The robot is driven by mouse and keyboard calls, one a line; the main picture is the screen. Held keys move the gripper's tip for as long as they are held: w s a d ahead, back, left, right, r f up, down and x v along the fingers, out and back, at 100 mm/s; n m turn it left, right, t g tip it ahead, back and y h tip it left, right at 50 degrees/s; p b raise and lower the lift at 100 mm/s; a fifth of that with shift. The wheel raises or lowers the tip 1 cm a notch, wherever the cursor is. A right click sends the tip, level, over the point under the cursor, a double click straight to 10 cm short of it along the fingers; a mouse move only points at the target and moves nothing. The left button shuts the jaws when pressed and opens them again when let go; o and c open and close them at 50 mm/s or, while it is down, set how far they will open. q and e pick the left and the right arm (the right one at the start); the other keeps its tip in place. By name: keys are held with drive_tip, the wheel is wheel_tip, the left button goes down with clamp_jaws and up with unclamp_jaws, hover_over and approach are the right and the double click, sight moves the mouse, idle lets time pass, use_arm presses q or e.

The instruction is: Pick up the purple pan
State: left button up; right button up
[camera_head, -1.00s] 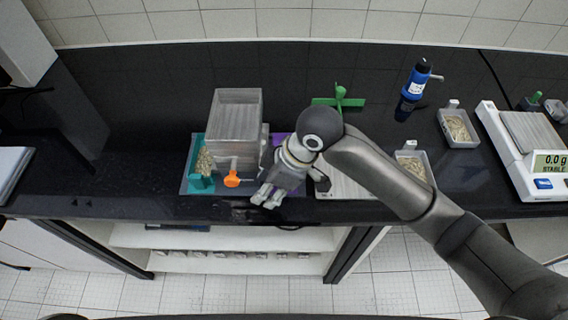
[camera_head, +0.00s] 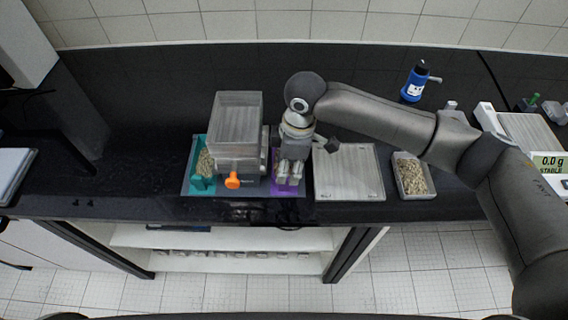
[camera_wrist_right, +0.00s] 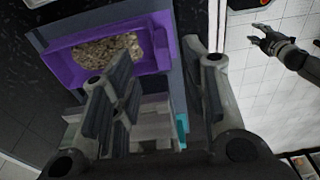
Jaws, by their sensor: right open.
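The purple pan (camera_head: 288,189) sits at the right end of the sieve shaker's base in the head view, mostly hidden under my right gripper (camera_head: 289,180). In the right wrist view the purple pan (camera_wrist_right: 85,57) holds light brown grains. My right gripper (camera_wrist_right: 158,75) is open there, with its fingers apart and the pan's near wall showing between and beyond them. I cannot tell whether they touch it. A dark gripper (camera_wrist_right: 268,40), which looks like my left one, hangs over the floor at the upper right of the wrist view; its jaws are unclear.
The shaker's clear box (camera_head: 237,125) with an orange knob (camera_head: 232,180) stands directly left of the gripper. A teal pan (camera_head: 198,181) is beyond it. A flat grey plate (camera_head: 348,174) and a grain tray (camera_head: 413,176) lie to the right. The counter's front edge is close.

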drive_tip(key=shift+a+f+p, duration=0.2)
drive_tip(key=shift+f+p, duration=0.3)
drive_tip(key=shift+f, duration=0.15)
drive_tip(key=f, duration=0.1)
drive_tip(key=f+p, duration=0.1)
drive_tip(key=f, duration=0.1)
drive_tip(key=shift+s+a+f, duration=0.1)
drive_tip(key=shift+a+f, duration=0.15)
drive_tip(key=shift+a, duration=0.05)
drive_tip(key=shift+f, duration=0.35)
clamp_jaws()
